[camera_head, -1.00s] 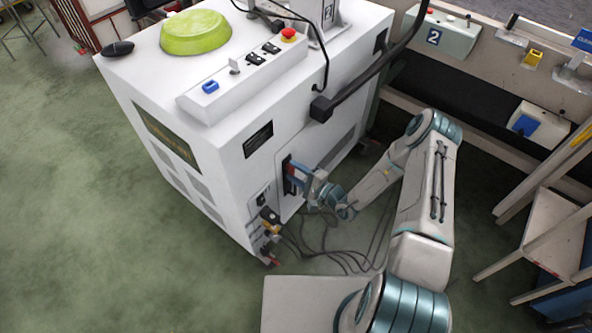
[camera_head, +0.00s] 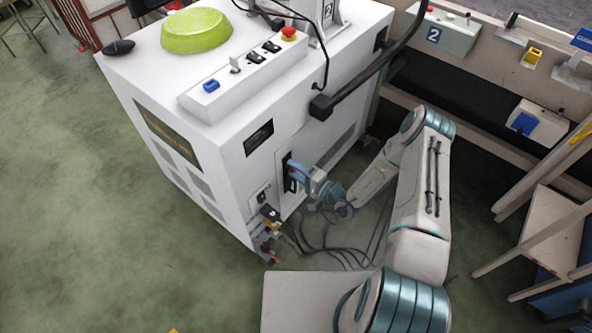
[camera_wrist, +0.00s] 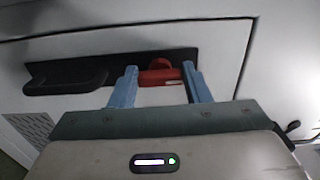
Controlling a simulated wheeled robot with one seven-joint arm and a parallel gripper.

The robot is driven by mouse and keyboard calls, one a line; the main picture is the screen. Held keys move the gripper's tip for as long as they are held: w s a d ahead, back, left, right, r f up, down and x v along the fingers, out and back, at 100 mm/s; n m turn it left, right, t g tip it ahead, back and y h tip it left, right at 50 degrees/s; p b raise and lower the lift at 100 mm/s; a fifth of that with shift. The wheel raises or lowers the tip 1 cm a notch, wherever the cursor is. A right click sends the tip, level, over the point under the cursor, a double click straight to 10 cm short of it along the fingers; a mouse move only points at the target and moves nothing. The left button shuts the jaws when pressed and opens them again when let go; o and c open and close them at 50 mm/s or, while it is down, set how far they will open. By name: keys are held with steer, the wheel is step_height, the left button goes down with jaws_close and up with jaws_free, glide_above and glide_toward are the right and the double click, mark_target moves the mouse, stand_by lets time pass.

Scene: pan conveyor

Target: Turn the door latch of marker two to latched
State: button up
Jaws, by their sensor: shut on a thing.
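A white machine cabinet (camera_head: 225,150) carries a post marked 2 (camera_head: 328,12) on top. In the wrist view, a red door latch (camera_wrist: 160,76) sits on a dark plate on the white door panel (camera_wrist: 215,50). It lies roughly crosswise in the picture, with its rounded end up. My gripper (camera_wrist: 159,72) has its blue fingers on both sides of the latch and is shut on it. In the head view, my gripper (camera_head: 308,177) is at the cabinet's lower side and the latch is hidden.
A black door handle (camera_wrist: 65,81) is left of the latch. Black cables (camera_head: 325,245) hang below my gripper, beside connectors (camera_head: 268,215) at the cabinet corner. A black bar (camera_head: 370,75) juts out above. A wooden frame (camera_head: 545,225) stands at right.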

steer(key=o, duration=1)
steer(key=shift+d, duration=0.1)
steer(key=p+v, duration=0.1)
steer(key=v, duration=1.2)
steer(key=shift+s+d, duration=0.2)
steer(key=shift+s, duration=0.05)
steer(key=s+a+r+n+g+h+p, duration=0.1)
steer(key=s+r+n+g+p, duration=0.3)
steer(key=r, duration=0.6)
steer(key=a+r+n+g+p, duration=0.1)
steer(key=r+g, duration=0.4)
steer(key=r, duration=0.4)
steer(key=s+a+r+n+g+h+p, duration=0.1)
steer(key=s+r+n+g+p, duration=0.3)
steer(key=r, duration=0.6)
steer(key=s+d+r+t+h+p, duration=0.1)
steer(key=r+h, duration=0.3)
steer(key=r, duration=0.4)
steer(key=s+d+r+m+t+h+p, duration=0.1)
steer(key=s+d+r+t+h+p, duration=0.1)
steer(key=r, duration=0.7)
steer(key=s+d+r+t+h+p, duration=0.1)
steer(key=s+d+r+h+p, duration=0.2)
steer(key=s+d+r+h, duration=0.2)
step_height(320, 180, up, 3)
steer(key=shift+s+r+m+t+h+p, duration=0.25)
steer(key=shift+m+t+h+p, duration=0.15)
steer(key=shift+h, duration=0.2)
